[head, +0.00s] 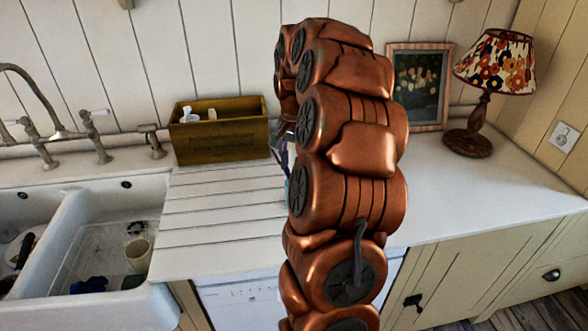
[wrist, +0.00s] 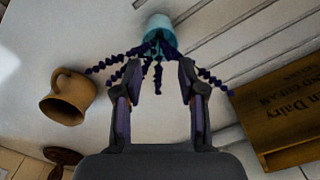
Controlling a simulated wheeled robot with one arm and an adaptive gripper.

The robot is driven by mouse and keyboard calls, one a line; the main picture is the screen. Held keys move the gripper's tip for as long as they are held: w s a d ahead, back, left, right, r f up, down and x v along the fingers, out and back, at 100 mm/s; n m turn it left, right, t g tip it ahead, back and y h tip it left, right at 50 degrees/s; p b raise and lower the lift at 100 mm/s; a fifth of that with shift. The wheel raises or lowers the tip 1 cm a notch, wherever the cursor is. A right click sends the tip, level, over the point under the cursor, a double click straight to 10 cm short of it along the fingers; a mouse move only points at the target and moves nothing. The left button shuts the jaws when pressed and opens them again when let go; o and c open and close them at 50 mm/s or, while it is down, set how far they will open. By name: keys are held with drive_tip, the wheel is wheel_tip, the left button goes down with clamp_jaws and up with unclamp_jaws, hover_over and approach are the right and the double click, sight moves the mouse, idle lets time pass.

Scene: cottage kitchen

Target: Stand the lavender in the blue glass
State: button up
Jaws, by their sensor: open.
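The blue glass (wrist: 157,23) stands on the white worktop at the top middle of the wrist view. The dark purple lavender (wrist: 104,66) fans out from the glass's mouth, with several flower spikes spreading left, right and towards my gripper. The stems' lower ends are hidden. My gripper (wrist: 158,78) is open, one finger on each side of the middle spikes; I cannot tell whether the fingers touch any. In the head view my arm hides the gripper and most of the glass; a bit of purple lavender (head: 282,156) shows at the arm's left edge.
A brown mug (wrist: 68,95) stands left of the glass in the wrist view. A wooden box (head: 220,140) stands by the back wall. A lamp (head: 490,85) and a framed picture (head: 418,85) stand right. The sink (head: 85,240) is left; the right worktop is clear.

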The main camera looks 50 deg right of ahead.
wheel_tip(320, 180, up, 8)
drive_tip(key=shift+r, duration=0.25)
idle(1.3)
drive_tip(key=s+a+f+n, duration=0.1)
drive_tip(key=s+a+n, duration=0.25)
drive_tip(key=a, duration=0.75)
drive_tip(key=s+a+f+n, duration=0.1)
drive_tip(key=s+a+n, duration=0.3)
drive_tip(key=a, duration=0.8)
drive_tip(key=s+a+f+n+g, duration=0.1)
drive_tip(key=s+a+f+n, duration=0.2)
drive_tip(key=s, duration=0.5)
drive_tip(key=s+a+f+n, duration=0.3)
drive_tip(key=s+a, duration=0.3)
drive_tip(key=s, duration=0.2)
drive_tip(key=shift+s+a+f+n+g, duration=0.15)
drive_tip(key=shift+a+f+n+g, duration=0.2)
drive_tip(key=shift+f, duration=0.55)
